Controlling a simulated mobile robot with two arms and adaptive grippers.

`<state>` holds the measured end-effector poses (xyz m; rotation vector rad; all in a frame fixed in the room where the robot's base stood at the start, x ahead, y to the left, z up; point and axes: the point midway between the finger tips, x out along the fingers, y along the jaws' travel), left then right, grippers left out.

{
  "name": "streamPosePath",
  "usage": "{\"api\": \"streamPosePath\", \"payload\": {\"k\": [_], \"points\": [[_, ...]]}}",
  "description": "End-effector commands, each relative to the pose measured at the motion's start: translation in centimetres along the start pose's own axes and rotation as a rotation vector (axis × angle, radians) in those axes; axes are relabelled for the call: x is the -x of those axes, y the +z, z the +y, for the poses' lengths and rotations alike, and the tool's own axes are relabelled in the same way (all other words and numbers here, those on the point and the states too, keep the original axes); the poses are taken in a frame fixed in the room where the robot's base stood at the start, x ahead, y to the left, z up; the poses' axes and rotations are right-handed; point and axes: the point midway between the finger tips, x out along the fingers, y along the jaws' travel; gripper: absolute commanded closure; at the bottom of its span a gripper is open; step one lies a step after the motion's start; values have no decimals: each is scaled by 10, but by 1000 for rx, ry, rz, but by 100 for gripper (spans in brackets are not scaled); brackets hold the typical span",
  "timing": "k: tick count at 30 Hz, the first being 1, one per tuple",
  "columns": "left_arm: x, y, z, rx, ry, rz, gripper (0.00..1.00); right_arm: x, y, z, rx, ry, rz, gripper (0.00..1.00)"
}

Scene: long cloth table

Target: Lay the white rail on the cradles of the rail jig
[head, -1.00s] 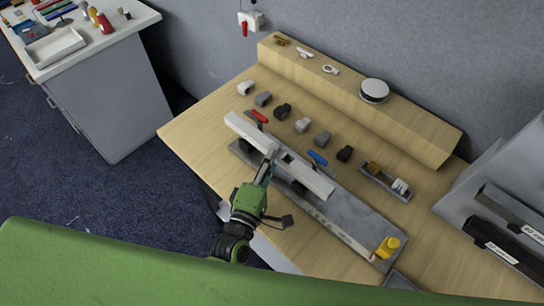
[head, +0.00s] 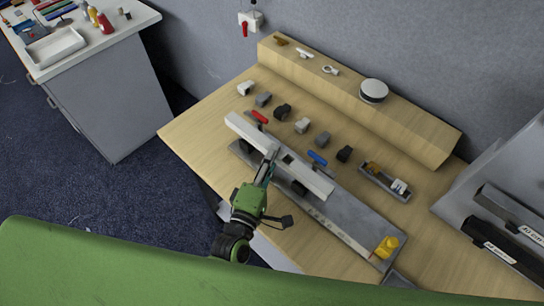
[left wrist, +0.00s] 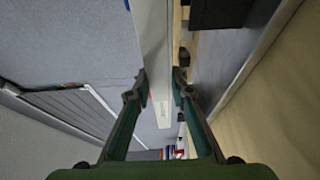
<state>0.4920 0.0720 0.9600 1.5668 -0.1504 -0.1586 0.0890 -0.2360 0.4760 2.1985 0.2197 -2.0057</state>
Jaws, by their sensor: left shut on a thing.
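The white rail (head: 309,178) lies diagonally over the rail jig in the head view. My left gripper (head: 269,163) is shut on the rail near its middle. In the left wrist view the rail (left wrist: 154,45) runs between the two fingers of the left gripper (left wrist: 159,92). The rail jig is a long grey plate (head: 355,218) on the table. Dark cradle blocks (head: 299,188) show under and beside the rail, partly hidden by it. I cannot tell whether the rail touches them. My right gripper is not in view.
Several small grey and black blocks (head: 322,139), a red-handled item (head: 259,117) and a blue-handled item (head: 317,158) lie behind the rail. A small tray (head: 383,184) stands to the right. A yellow object (head: 386,247) sits at the jig's near right end.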

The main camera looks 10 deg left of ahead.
Motion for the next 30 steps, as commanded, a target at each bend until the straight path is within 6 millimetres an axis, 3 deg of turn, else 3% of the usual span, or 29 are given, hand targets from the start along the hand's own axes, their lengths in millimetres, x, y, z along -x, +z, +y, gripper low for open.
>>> {"api": "streamPosePath", "payload": {"k": [30], "points": [[0,0,-17,1,2,0,100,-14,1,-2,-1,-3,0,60]]}}
